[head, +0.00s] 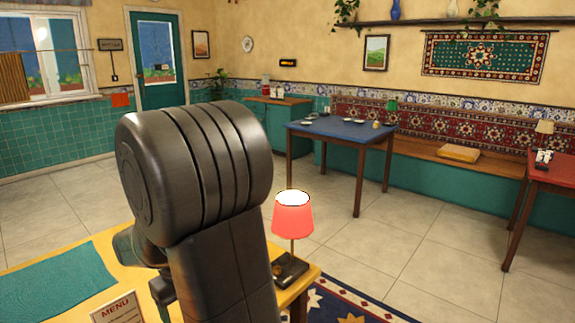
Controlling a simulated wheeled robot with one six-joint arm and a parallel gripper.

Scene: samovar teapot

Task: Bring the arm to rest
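My arm stands large in the foreground, with its thick dark elbow joint (195,165) blocking the middle left of the head view. Behind the lower link, a darker wrist part shows low over the yellow table (75,245). What looks like part of my gripper (160,288) shows at the link's left edge, mostly hidden. I cannot see its fingertips or whether it holds anything.
The yellow table bears a teal cloth (60,282), a menu card (117,308) and a red-shaded lamp (293,216) close right of my arm. A blue table (345,131) with small dishes stands farther back. Tiled floor (430,235) lies open between.

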